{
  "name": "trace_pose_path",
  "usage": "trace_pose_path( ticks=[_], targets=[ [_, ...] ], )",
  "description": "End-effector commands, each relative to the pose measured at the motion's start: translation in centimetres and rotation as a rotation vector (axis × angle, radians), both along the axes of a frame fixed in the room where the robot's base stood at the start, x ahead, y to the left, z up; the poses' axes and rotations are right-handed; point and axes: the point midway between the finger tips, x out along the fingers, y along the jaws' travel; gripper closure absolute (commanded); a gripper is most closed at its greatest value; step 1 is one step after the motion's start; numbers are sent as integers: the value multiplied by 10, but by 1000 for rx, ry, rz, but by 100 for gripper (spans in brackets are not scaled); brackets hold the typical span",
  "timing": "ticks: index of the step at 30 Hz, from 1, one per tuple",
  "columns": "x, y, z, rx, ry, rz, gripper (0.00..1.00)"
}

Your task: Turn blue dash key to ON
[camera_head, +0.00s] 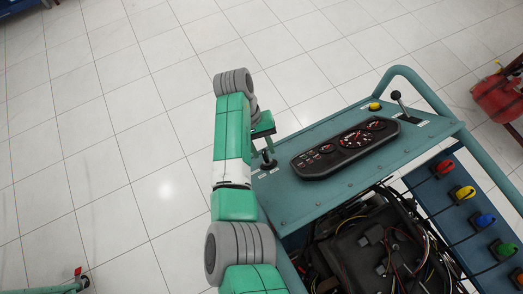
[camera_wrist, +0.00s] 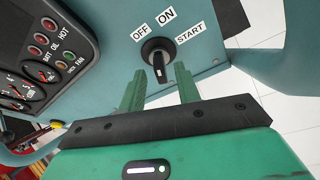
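The dash key (camera_wrist: 158,62) is a black rotary switch with a raised grip on the blue-teal dash panel (camera_wrist: 112,55). The labels OFF, ON and START are arranged around its top and right side in the wrist view. Its grip looks roughly upright in that view; which label it points to is not clear. My gripper (camera_wrist: 160,76) is open, with a green finger on either side of the key's lower part and visible gaps to it. In the head view, my gripper (camera_head: 263,132) is near the dash's left corner, close to the black key (camera_head: 268,161).
An instrument cluster (camera_head: 345,147) with gauges lies right of the key. A lever (camera_head: 397,98) and a yellow button (camera_head: 375,106) stand at the far end. A teal rail (camera_head: 425,88) borders the cart, with an open wired engine bay (camera_head: 375,245) below.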

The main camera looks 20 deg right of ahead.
Motion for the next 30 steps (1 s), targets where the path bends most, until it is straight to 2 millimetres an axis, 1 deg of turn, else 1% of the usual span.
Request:
trace_pose_path(
  ticks=[1, 4, 12, 13, 15, 18, 23, 30],
  targets=[
    [-3, -1, -7, 0, 0, 0, 67],
    [-6, -2, -14, -1, -1, 1, 67],
    [-8, -3, -16, 0, -2, 1, 67],
    [-8, -3, -16, 0, -2, 1, 69],
    [-7, -3, -16, 0, -2, 1, 83],
    [-7, -3, -16, 0, -2, 1, 100],
    [-7, -3, -16, -10, -2, -8, 100],
    [-7, -2, -17, -183, -13, -203, 100]
  ],
)
